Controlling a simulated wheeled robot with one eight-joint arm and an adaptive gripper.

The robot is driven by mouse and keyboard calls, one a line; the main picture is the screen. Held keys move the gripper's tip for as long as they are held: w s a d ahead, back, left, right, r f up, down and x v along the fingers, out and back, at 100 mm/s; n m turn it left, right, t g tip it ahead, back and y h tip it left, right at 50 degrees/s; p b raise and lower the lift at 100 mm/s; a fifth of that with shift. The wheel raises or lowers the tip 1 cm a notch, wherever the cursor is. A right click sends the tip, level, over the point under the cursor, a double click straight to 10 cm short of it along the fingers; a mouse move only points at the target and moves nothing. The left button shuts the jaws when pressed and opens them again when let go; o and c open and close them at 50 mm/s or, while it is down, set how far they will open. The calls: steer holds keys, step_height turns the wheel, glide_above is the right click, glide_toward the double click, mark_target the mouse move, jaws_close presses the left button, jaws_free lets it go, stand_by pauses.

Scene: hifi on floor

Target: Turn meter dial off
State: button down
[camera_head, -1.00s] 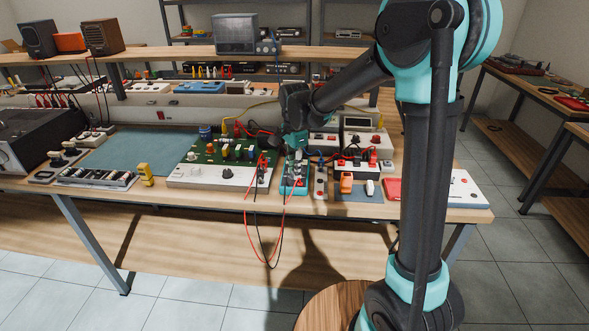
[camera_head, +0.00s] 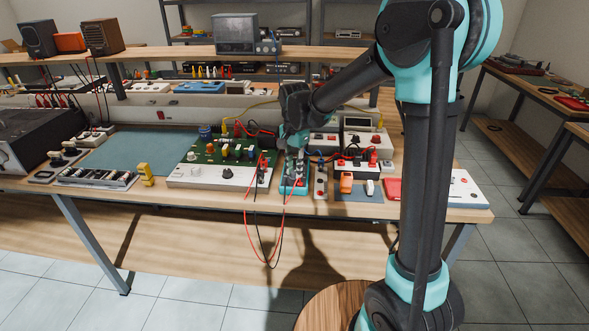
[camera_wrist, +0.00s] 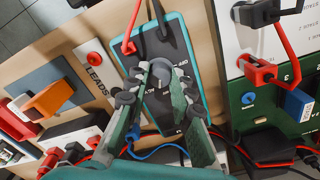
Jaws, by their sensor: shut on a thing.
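The meter has a teal case (camera_head: 294,190) and a dark face (camera_wrist: 176,48), and it lies at the front of the bench, right of the green circuit board. In the wrist view its round grey dial (camera_wrist: 161,71) sits mid-face with white markings around it. My gripper (camera_wrist: 161,77) is shut on the dial, with one finger on each side. The fingers cover part of the dial and its markings, so I cannot read its setting. In the head view my gripper (camera_head: 293,168) hangs over the meter and the dial is hidden.
Red and black leads (camera_head: 266,245) run from the meter over the bench's front edge. The green circuit board (camera_head: 215,157) is close on the left. A grey strip marked LEADS (camera_wrist: 97,72) and an orange connector (camera_head: 346,183) on a blue-grey mat lie to the right.

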steer(key=n, duration=0.5)
steer(key=shift+n, duration=0.3)
steer(key=n, duration=1)
steer(key=shift+n, duration=0.4)
steer(key=n, duration=0.6)
steer(key=c, duration=1.3)
jaws_free()
